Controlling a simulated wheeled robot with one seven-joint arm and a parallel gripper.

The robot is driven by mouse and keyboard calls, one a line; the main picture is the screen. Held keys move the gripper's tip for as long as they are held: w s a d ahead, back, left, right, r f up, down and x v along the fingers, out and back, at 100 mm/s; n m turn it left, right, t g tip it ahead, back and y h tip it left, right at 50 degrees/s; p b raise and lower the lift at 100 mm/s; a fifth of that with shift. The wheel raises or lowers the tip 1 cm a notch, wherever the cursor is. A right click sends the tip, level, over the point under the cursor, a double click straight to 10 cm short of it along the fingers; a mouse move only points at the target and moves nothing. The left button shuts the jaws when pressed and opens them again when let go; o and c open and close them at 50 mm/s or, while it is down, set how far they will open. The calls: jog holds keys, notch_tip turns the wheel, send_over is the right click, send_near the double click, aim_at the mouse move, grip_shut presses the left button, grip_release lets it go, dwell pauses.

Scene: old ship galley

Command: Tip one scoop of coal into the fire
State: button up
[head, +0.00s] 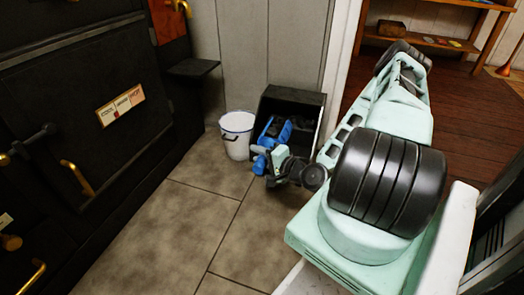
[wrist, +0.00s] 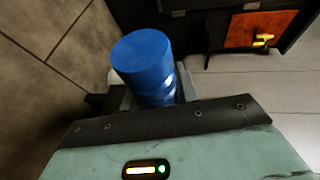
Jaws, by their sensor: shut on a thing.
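My gripper (head: 275,155) is low in front of the black coal box (head: 293,96), shut on a blue scoop (head: 277,131). The scoop's blue round handle end (wrist: 141,52) stands up between the jaws in the wrist view. In the head view the scoop's front part lies at or inside the box's open front. Its bowl is partly hidden, and I cannot tell whether it carries coal. Dark lumps look to be in the box, but they are hard to make out. An orange-red panel (head: 167,20) with a brass handle is on the black stove; the wrist view shows it too (wrist: 262,32). No fire is visible.
A white bucket (head: 237,133) stands just left of the coal box. The tiled floor (head: 170,235) between is clear.

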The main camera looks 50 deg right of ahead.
jog(key=s+a+r+p, duration=0.4)
jog(key=a+p, duration=0.4)
jog(key=a, duration=0.2)
jog(key=shift+s+a+r, duration=0.2)
jog(key=shift+a, duration=0.05)
dwell(0.4)
jog(key=shift+r, duration=0.1)
